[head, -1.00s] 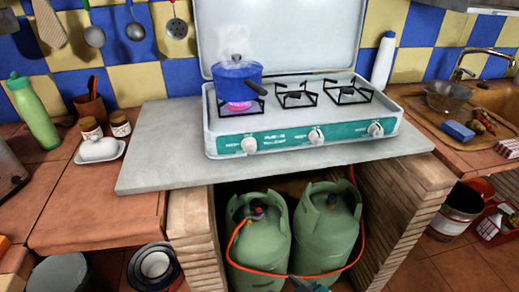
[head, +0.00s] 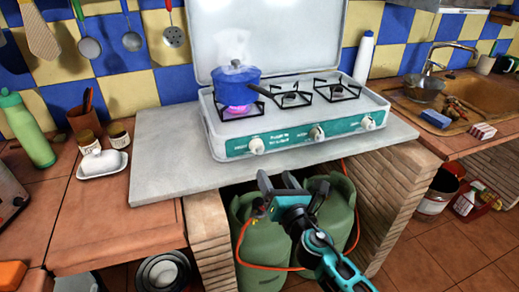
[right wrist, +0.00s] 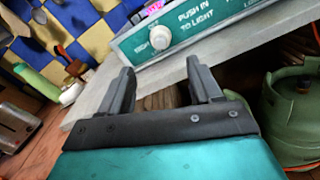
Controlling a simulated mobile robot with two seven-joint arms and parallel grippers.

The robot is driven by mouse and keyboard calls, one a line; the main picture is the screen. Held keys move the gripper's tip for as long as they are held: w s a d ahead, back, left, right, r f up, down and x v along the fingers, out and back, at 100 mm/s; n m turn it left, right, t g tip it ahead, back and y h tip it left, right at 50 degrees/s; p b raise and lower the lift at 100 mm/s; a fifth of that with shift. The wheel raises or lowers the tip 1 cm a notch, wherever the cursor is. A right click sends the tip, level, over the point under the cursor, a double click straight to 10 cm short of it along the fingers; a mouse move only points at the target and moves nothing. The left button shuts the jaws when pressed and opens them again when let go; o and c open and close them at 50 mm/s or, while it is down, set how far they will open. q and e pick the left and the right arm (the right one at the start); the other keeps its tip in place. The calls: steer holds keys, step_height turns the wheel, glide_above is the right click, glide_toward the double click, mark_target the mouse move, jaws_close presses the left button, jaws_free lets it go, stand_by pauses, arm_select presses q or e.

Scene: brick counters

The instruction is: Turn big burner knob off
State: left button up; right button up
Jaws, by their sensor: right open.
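The white camping stove (head: 205,125) has a teal front panel with three white knobs in a row. The left knob (head: 256,146) sits below the burner that glows pink-purple under a steaming blue pot (head: 236,86). The middle knob (head: 317,133) and right knob (head: 368,122) are further right. My right gripper (head: 279,180) is open and empty, below and in front of the panel, apart from the knobs. In the right wrist view its two fingers (right wrist: 160,85) point toward the panel, with the left knob (right wrist: 158,37) beyond them. My left gripper is not in view.
The grey slab (head: 165,165) under the stove juts out in front of the panel. Two green gas bottles (head: 262,240) with an orange hose stand below it.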

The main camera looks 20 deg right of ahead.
mark_target(261, 152)
steer(key=w+b, duration=0.1)
steer(key=w, duration=1.1)
steer(key=shift+w+a+b, duration=0.1)
steer(key=shift+a+b, duration=0.1)
steer(key=shift+b, duration=0.15)
steer(key=shift+c, duration=0.2)
steer(key=c, duration=1)
